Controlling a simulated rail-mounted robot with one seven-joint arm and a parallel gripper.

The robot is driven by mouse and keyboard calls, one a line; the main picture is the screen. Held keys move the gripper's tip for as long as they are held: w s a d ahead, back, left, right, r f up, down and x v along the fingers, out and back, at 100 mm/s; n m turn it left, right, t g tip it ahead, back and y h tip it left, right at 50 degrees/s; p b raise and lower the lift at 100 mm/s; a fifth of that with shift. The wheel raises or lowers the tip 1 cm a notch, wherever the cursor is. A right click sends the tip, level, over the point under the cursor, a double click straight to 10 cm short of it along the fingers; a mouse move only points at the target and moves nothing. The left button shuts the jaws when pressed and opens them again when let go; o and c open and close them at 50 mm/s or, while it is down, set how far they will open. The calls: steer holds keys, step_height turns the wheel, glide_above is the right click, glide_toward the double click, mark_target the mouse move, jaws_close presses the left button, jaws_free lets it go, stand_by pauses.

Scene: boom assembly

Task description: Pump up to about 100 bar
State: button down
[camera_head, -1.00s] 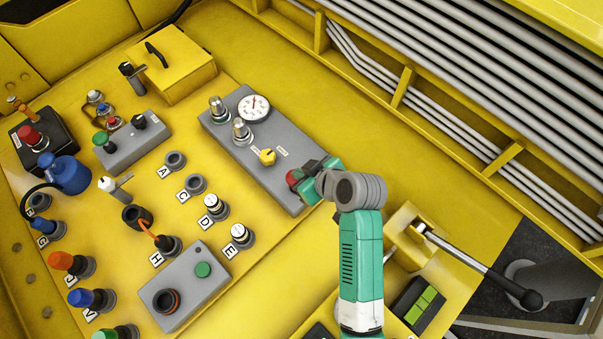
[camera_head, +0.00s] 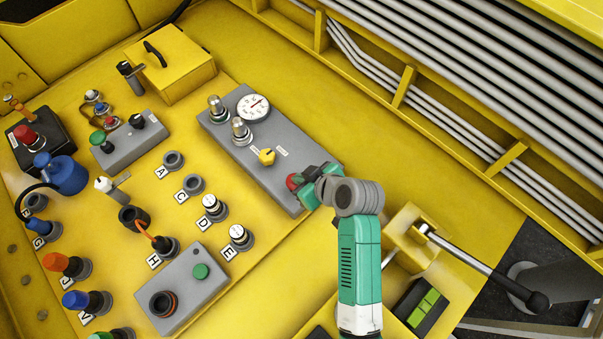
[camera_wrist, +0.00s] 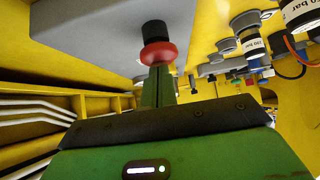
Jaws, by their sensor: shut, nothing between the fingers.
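A round white gauge (camera_head: 253,107) sits at the upper end of the grey panel (camera_head: 298,152); its needle points up and to the right, and its numbers are too small to read. A red knob (camera_head: 293,181) on a black stem is at the panel's lower end. It also shows in the wrist view (camera_wrist: 158,53). My gripper (camera_head: 304,181) is shut with nothing between its fingers. In the wrist view, its fingertips (camera_wrist: 158,70) are right at the red knob's face and seem to touch it. A long lever (camera_head: 472,262) with a black ball end comes from a yellow box (camera_head: 407,225), apart from my gripper.
The grey panel also carries two metal-capped valves (camera_head: 240,130) and a yellow knob (camera_head: 267,156). To the left are a grey button box (camera_head: 187,290) and several hose couplings. Pipes (camera_head: 440,60) run along the upper right. Yellow deck right of the panel is bare.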

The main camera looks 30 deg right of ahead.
steer(key=w+r+p+v, duration=0.2)
steer(key=p+v, duration=0.1)
steer(key=v, duration=0.9)
steer(key=shift+s+a+r, duration=0.15)
steer(key=shift+s+r, duration=0.15)
steer(key=shift+s, duration=0.05)
stand_by(0.7)
